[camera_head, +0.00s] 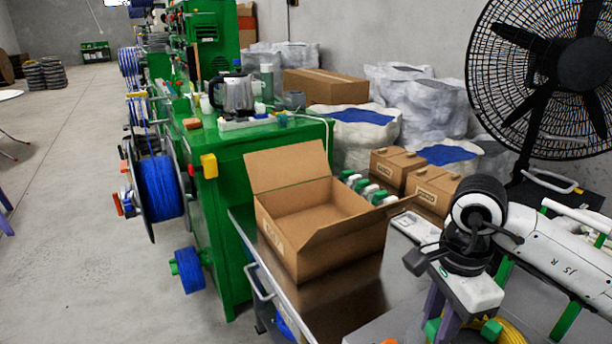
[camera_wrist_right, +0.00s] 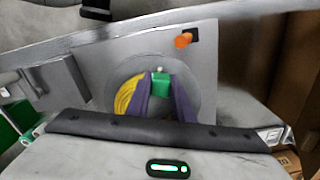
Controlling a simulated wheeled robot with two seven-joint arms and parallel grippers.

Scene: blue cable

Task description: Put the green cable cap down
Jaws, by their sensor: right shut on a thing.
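My right gripper (camera_wrist_right: 162,88) has purple fingers, and they are closed on the green cable cap (camera_wrist_right: 161,82) in the right wrist view. The cap is a small green block between the fingertips, over a round grey disc or opening with a coil of yellow cable (camera_wrist_right: 127,95). I cannot tell whether the cap touches the surface below. In the head view my right gripper (camera_head: 441,318) is at the bottom right, pointing down, with green at its tips. My left gripper is not in view.
An open, empty cardboard box (camera_head: 300,222) stands on the metal table (camera_head: 345,295) left of my right arm. Smaller cartons (camera_head: 432,190) and green-capped bottles (camera_head: 368,187) are behind it. An orange knob (camera_wrist_right: 183,40) sits on the metal panel. A large black fan (camera_head: 560,70) stands at the back right.

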